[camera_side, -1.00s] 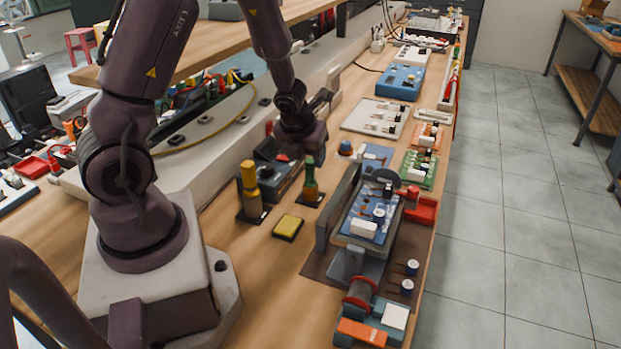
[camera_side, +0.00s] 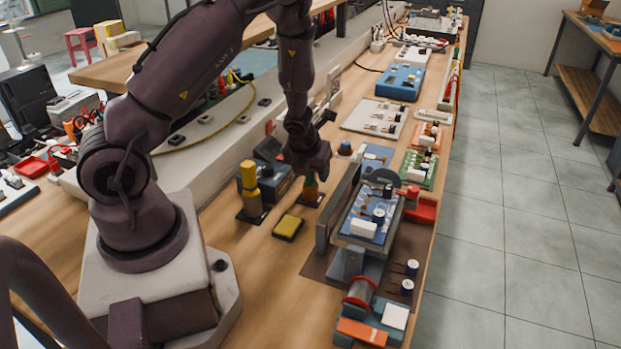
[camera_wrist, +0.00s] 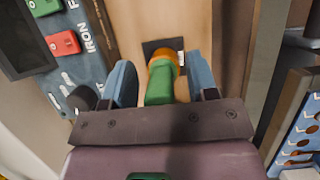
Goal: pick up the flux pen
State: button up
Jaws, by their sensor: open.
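A pen-like bottle with a green top and orange body (camera_wrist: 161,80), which looks like the flux pen, stands upright on a small dark base. In the wrist view it lies between the two blue-grey fingers of my gripper (camera_wrist: 161,84), which are apart with a gap on each side of it. In the side view my gripper (camera_side: 306,172) is right above the flux pen (camera_side: 311,189) and hides its green top. The gripper is open and holds nothing.
A yellow bottle (camera_side: 250,180) stands left of the pen, with a yellow sponge (camera_side: 288,227) in front. A dark soldering station (camera_side: 274,183) is close behind. A board holder (camera_side: 363,220) stands to the right.

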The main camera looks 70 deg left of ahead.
jog(key=shift+c, duration=0.4)
jog(key=c, duration=0.8)
jog(key=shift+r, duration=0.15)
jog(key=shift+r, duration=4.9)
jog(key=shift+c, duration=0.2)
